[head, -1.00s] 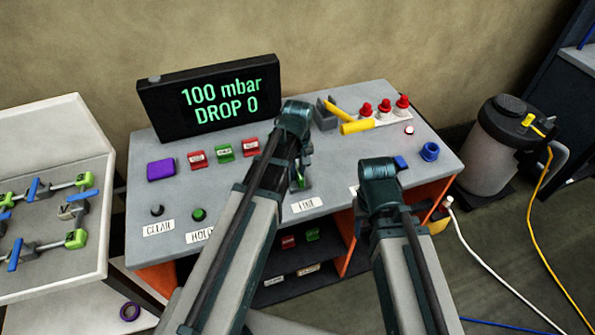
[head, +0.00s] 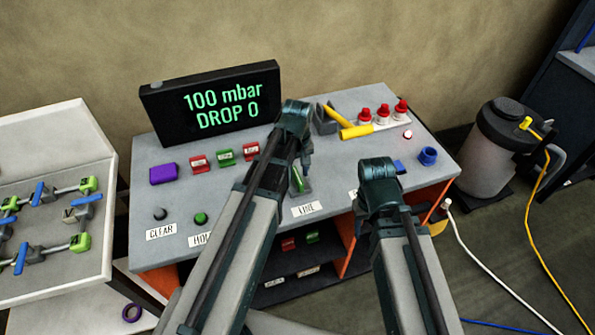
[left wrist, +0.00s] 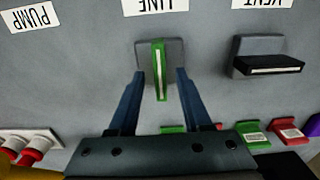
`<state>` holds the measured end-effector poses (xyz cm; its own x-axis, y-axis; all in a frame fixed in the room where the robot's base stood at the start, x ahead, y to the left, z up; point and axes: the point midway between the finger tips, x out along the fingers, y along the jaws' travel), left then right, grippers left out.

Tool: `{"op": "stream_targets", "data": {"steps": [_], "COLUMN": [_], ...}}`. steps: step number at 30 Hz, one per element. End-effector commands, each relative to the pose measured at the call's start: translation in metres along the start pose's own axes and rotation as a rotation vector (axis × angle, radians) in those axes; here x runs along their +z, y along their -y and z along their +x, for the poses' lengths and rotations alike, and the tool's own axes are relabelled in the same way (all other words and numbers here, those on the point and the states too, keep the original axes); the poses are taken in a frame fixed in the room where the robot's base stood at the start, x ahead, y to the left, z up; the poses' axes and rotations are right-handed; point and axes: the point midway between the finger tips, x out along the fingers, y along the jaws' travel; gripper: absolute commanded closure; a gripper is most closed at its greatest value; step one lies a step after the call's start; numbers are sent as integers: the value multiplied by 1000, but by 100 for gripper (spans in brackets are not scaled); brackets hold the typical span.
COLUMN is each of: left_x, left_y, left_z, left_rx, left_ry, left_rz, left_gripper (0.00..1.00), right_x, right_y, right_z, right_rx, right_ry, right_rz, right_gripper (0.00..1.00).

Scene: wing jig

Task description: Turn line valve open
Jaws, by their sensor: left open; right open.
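The line valve's green lever (left wrist: 159,70) stands on a grey base under the upside-down LINE label (left wrist: 155,5) in the left wrist view. My left gripper (left wrist: 160,76) is open, one finger on each side of the lever, with a gap on both sides. In the head view the left gripper (head: 305,165) reaches down over the bench, and the green lever (head: 296,181) shows partly behind it, above the LINE label (head: 307,209). My right arm stands over the bench's front edge; its jaws are hidden.
A black VENT lever (left wrist: 268,64) sits beside the line valve. The display (head: 210,102) reads 100 mbar, DROP 0.

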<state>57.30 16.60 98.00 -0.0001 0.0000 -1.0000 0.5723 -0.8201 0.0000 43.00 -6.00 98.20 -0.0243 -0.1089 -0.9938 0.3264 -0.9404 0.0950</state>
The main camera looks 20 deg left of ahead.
Motion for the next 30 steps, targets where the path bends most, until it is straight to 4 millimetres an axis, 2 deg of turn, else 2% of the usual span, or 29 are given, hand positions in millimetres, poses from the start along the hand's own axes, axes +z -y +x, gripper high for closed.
{"op": "stream_targets", "data": {"steps": [1,18,24,30], "left_x": [0,0,0,0], "left_y": [0,0,0,0], "left_z": [-13,-99,-115,-115], "left_rx": [0,0,0,0], "left_ry": [0,0,0,0], "left_rz": [0,0,0,-1], "left_gripper": [51,51,51,51], "right_x": [1,6,7,7], "right_y": [-1,-9,-11,-11], "right_z": [-13,-98,-114,-114], "right_rx": [0,-1,-2,-3], "right_ry": [0,0,0,0], "right_rz": [0,5,10,11], "right_gripper": [50,50,50,50]}}
